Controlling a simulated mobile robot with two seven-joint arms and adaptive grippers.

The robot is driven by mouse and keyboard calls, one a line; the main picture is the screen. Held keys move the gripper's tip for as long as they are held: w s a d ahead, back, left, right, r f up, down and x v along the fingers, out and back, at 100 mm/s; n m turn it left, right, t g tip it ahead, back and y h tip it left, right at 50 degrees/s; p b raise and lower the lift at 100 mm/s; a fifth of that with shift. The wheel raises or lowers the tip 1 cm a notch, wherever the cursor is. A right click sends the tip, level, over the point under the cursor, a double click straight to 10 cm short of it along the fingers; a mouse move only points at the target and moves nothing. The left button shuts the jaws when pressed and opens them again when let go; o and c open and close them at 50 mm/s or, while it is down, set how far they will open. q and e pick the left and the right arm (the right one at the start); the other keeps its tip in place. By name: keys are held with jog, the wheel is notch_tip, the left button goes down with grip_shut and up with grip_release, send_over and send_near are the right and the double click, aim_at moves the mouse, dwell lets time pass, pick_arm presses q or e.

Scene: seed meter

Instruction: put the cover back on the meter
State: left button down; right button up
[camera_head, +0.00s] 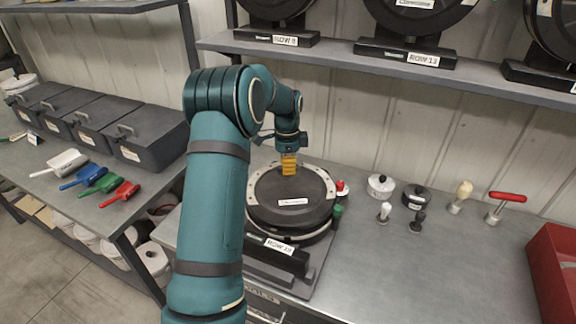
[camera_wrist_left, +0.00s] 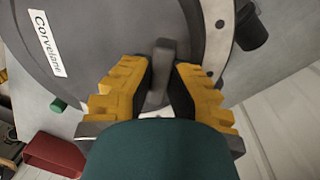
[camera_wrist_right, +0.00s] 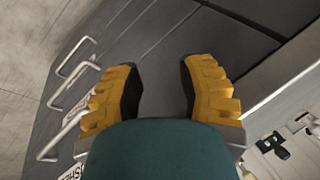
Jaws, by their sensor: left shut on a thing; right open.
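The seed meter (camera_head: 263,226) stands on a dark base marked with a ROW label, on the metal bench. Its round dark grey cover (camera_head: 275,205) lies over the meter's front, inside a pale bolted ring (camera_head: 325,178). I cannot tell whether it is fully seated. My left gripper (camera_head: 289,168) is at the cover's far edge. In the left wrist view the left gripper (camera_wrist_left: 163,75) is shut on the cover's grey grip tab (camera_wrist_left: 163,52). My right gripper (camera_wrist_right: 160,80) is open and empty above a dark surface with metal handles.
A red knob (camera_head: 341,187) and a green knob (camera_head: 337,211) sit close to the meter's right side. Small pots, stamps and a red-handled tool (camera_head: 506,197) stand further right, before a red bin (camera_head: 555,268). A shelf (camera_head: 400,72) with other meters hangs behind.

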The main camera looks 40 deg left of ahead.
pick_arm(q)
jog(key=shift+f, duration=0.7)
dwell(0.8)
jog(key=shift+f, duration=0.25)
dwell(1.2)
jog(key=c, duration=1)
grip_release()
jog(key=shift+c, duration=0.4)
jog(key=shift+r, duration=0.1)
jog(key=shift+r+p, duration=3.35)
jog(key=shift+r, duration=1.35)
